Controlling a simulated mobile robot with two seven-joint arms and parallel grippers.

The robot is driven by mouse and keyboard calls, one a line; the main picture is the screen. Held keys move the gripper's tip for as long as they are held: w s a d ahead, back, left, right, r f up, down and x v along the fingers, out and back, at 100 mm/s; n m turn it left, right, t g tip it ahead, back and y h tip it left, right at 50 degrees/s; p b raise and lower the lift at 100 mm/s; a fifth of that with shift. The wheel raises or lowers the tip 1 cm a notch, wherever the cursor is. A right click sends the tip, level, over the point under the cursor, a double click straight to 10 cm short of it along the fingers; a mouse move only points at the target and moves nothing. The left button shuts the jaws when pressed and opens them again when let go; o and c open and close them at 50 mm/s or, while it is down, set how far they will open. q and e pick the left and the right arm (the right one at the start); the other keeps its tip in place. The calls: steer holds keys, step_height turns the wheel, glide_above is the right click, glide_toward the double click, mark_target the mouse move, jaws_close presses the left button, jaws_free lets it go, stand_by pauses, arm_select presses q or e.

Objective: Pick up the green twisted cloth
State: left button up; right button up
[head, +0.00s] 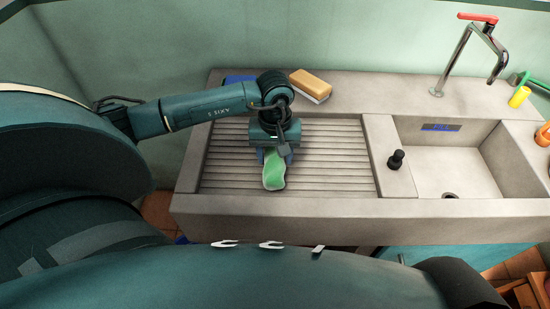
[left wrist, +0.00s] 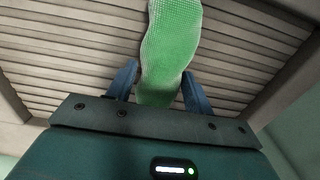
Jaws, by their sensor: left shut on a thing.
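The green twisted cloth (head: 274,172) is at my left gripper, over the ribbed drainboard of the sink. In the left wrist view the cloth (left wrist: 170,50) runs between the two blue fingers and on past their tips. My left gripper (head: 273,158) points down at the drainboard and is shut on the cloth; in the left wrist view its fingers (left wrist: 160,78) lie on either side of it. I cannot tell whether the cloth touches the drainboard. My right gripper is not in view.
The ribbed drainboard (head: 335,160) is otherwise clear. A yellow-and-white sponge (head: 311,85) lies on the back ledge. A black stopper-like thing (head: 396,160) stands by the basin (head: 455,175). A red-handled tap (head: 470,50), a yellow item (head: 519,97) and an orange item (head: 543,135) are at right.

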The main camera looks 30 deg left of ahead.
arm_select(q)
steer(key=shift+c, duration=0.8)
steer(key=shift+r, duration=0.15)
